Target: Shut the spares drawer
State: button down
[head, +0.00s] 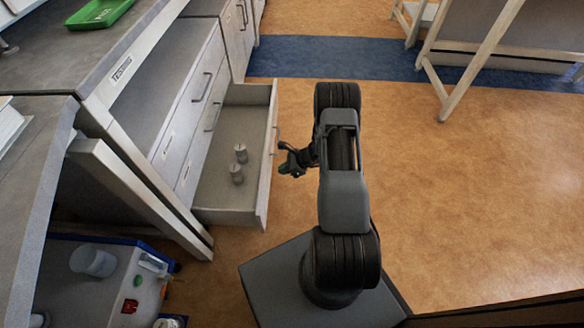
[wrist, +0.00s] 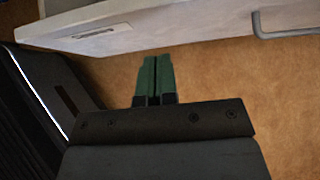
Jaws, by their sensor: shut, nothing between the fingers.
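The spares drawer (head: 226,191) is pulled well out of the grey cabinet in the head view. Two small metal cylinders (head: 240,153) stand inside it. Its front panel (head: 268,165) faces my arm on the right. My gripper (head: 283,158) is just right of the drawer front, at about the middle of its length. In the wrist view the green fingertips (wrist: 155,75) are together with nothing between them. The drawer front (wrist: 150,28) shows beyond them with a pale label, and a bar handle (wrist: 285,32) at the right. A small gap of floor appears between fingertips and panel.
Closed drawers (head: 195,95) sit left of the open one. A green tray (head: 98,13) lies on the bench top. A cart with a white cup (head: 92,260) stands at lower left. The floor (head: 470,190) to the right is clear, with a wooden-legged table at the upper right.

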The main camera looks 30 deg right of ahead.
jog(key=shift+w+a+f+b, duration=0.2)
jog(key=shift+w+a, duration=0.2)
jog(key=shift+a, duration=0.35)
jog(key=shift+w+a+f+b, duration=0.1)
jog(key=shift+w+a+b, duration=0.15)
jog(key=shift+w+a, duration=0.35)
jog(key=shift+w+a+f+b, duration=0.15)
jog(key=shift+w+a+b, duration=0.1)
jog(key=shift+a, duration=0.6)
